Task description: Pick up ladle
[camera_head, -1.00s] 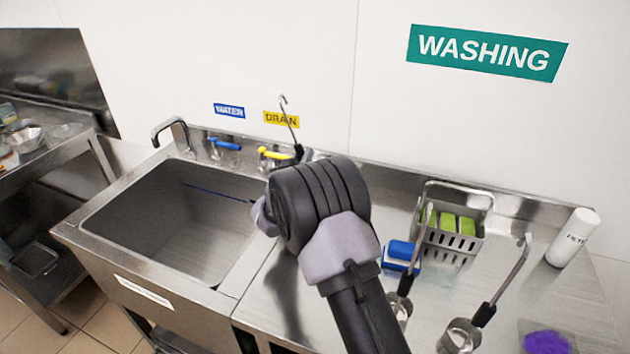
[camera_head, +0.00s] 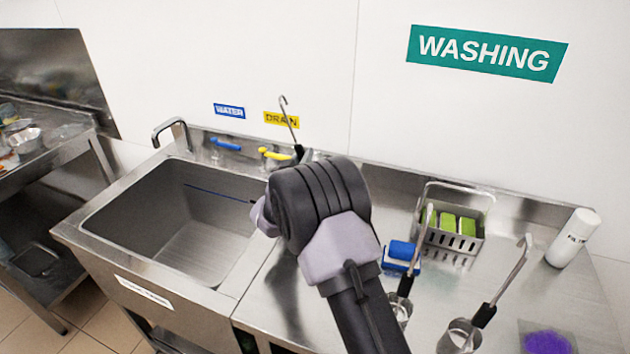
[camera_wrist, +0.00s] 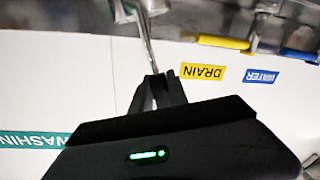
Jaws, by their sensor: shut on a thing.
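A ladle (camera_head: 290,122) with a thin metal handle, hooked at its top, and a black lower grip stands nearly upright behind my wrist in the head view. In the wrist view my gripper (camera_wrist: 157,92) is shut on this ladle, whose metal shaft (camera_wrist: 147,42) runs up from between the fingertips to the picture's top edge. In the head view my wrist and arm hide the fingers and the ladle's lower part. Two other ladles, a nearer one (camera_head: 484,316) and one beside it (camera_head: 406,283), stand on the counter to the right.
A steel sink (camera_head: 215,240) lies left of my arm. A blue lever (camera_head: 226,144) and a yellow lever (camera_head: 275,154) are at its back.

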